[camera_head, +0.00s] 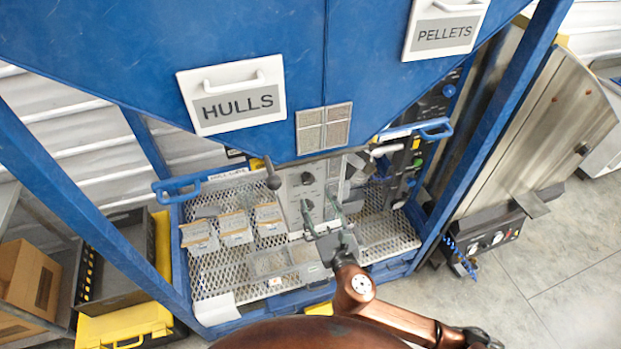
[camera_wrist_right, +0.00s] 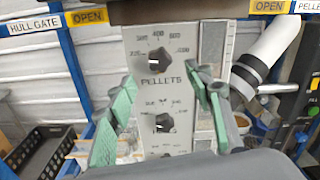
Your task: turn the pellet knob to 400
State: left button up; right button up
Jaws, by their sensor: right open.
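The word PELLETS is printed between the upper knob (camera_wrist_right: 156,66) and the lower knob (camera_wrist_right: 163,123). The upper knob's scale shows 400 near its top; where its pointer stands is too small to tell. In the head view the panel (camera_head: 302,180) is below the blue hopper. My right gripper (camera_head: 322,226) is open in front of the panel's lower part. In the wrist view its green-padded fingers (camera_wrist_right: 160,84) stand to either side of the knobs, with nothing between them. My left gripper is not in view.
A perforated tray (camera_head: 215,275) with several small labelled packs (camera_head: 235,228) lies left of the panel. Blue handles (camera_head: 178,188) stick out from the frame. A white tube (camera_wrist_right: 275,45) slants close by on the right. A grey cabinet (camera_head: 535,130) stands farther right.

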aim_at(309, 182)
jog(key=p+x, duration=0.1)
jog(key=x, duration=0.6)
jog(key=shift+w+a, duration=0.1)
jog(key=shift+w, duration=0.2)
jog(key=shift+c, duration=0.3)
jog(key=c, duration=1.1)
